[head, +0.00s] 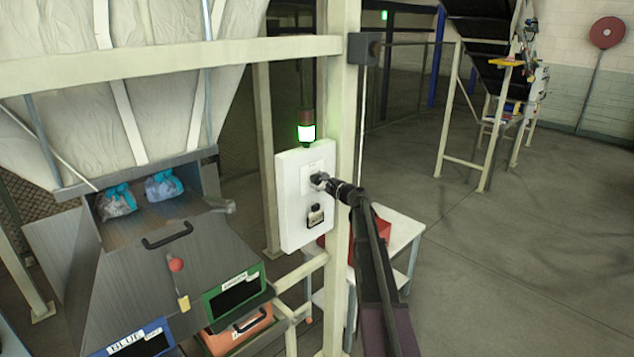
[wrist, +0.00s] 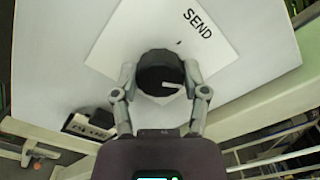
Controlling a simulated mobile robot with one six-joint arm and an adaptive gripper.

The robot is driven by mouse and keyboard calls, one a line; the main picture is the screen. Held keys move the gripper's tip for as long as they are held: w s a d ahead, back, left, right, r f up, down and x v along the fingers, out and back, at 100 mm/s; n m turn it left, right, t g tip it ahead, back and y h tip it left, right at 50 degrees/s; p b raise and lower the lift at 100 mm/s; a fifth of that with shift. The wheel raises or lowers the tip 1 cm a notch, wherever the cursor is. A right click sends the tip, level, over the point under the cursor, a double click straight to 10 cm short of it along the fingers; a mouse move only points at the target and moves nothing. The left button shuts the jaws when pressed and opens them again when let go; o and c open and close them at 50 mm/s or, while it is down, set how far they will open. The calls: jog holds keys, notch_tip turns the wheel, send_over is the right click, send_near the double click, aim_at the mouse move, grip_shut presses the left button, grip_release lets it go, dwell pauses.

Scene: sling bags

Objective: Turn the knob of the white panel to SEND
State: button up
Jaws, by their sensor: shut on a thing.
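The white panel (head: 291,215) is fixed to a cream post in the head view, and it also fills much of the wrist view (wrist: 255,82). Its black knob (wrist: 160,73) has a pale mark that lies toward the lower right of its face in the wrist view. The word SEND (wrist: 197,23) is printed to the knob's upper right, with a short dark tick beside it. My gripper (wrist: 160,82) is shut on the knob, one finger on each side. In the head view my gripper (head: 322,181) reaches the panel from the right and hides most of the knob.
A green lamp (head: 306,132) is lit above the panel. A black-and-white fitting (head: 315,215) sits low on the panel. A white table (head: 402,236) with a red bin stands behind my arm. A metal hopper (head: 150,250) with two bags (head: 163,185) is at left. The floor at right is open.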

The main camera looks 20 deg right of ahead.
jog(key=n, duration=0.6)
jog(key=shift+s+f+n, duration=0.1)
jog(key=shift+f+n, duration=0.05)
jog(key=shift+n, duration=0.15)
jog(key=n, duration=0.5)
jog(key=shift+a, duration=0.1)
jog(key=shift+n, duration=0.3)
jog(key=o, duration=1.1)
jog(key=shift+o, duration=0.2)
jog(key=v, duration=1.2)
